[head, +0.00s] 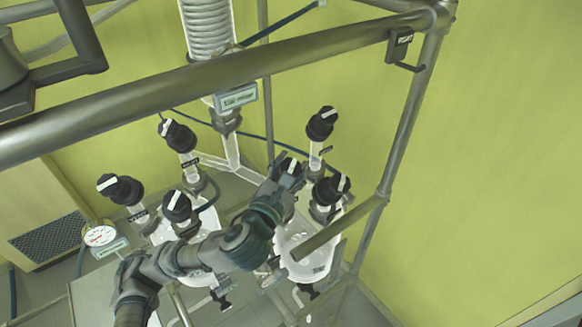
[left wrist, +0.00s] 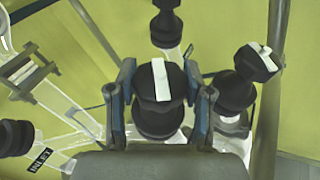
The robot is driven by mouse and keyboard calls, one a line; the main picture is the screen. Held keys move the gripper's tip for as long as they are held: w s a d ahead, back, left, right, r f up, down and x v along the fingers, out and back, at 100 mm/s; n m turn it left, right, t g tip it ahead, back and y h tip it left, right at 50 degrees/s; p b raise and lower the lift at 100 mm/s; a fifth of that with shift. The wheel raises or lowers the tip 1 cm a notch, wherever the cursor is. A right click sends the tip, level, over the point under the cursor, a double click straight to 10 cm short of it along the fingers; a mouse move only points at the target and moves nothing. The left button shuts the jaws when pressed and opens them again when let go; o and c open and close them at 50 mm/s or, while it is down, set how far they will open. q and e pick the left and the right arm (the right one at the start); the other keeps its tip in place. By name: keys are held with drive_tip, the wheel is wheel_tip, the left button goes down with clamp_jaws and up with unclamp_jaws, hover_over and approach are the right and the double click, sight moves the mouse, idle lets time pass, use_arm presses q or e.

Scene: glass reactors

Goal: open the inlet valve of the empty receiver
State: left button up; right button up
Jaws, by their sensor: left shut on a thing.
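My left gripper (head: 290,170) is shut on a black valve knob with a white bar, the middle of three on the right-hand glass receiver (head: 312,258). In the left wrist view the fingers (left wrist: 161,104) sit on both sides of this knob (left wrist: 158,92), and its white bar runs nearly up and down the picture. The receiver looks clear, partly hidden by pipe and arm. Its other knobs stand behind (head: 322,122) and to the right (head: 331,188). The gripped valve's label is hidden.
The left-hand receiver (head: 200,272) has three similar knobs, including a front one (head: 177,206). An INLET label (left wrist: 40,159) shows on a tube at the left. A thick frame rail (head: 225,75) crosses above; a post (head: 405,130) stands right. A gauge (head: 99,235) is at left.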

use_arm(q)
drive_tip(key=shift+f+n+t+y, duration=0.15)
drive_tip(key=shift+n+t+y, duration=0.15)
drive_tip(key=shift+n+y, duration=0.1)
drive_tip(key=shift+d+f+n+t+y+b, duration=0.1)
drive_tip(key=shift+n+t+y+b, duration=0.3)
drive_tip(key=shift+n+y+b, duration=0.3)
drive_tip(key=n+t+y+b, duration=0.1)
drive_tip(key=n+y, duration=0.2)
drive_tip(key=y, duration=0.1)
drive_tip(key=n+y+b, duration=0.1)
drive_tip(key=n+y, duration=0.2)
drive_tip(key=y, duration=0.1)
drive_tip(key=shift+n+t+b, duration=0.3)
drive_tip(key=shift+n+t, duration=0.1)
drive_tip(key=n+g+y+b, duration=0.1)
drive_tip(key=n+y, duration=0.3)
drive_tip(key=y, duration=0.1)
drive_tip(key=shift+f+n, duration=0.1)
drive_tip(key=shift+n, duration=0.2)
drive_tip(key=shift+n+g+y+b, duration=0.5)
drive_tip(key=shift+n+g+y, duration=0.4)
drive_tip(key=shift+n+y, duration=0.7)
drive_tip(key=shift+y, duration=0.5)
drive_tip(key=o, duration=1.2)
drive_tip(key=shift+w+r, duration=0.1)
drive_tip(key=shift+r, duration=0.1)
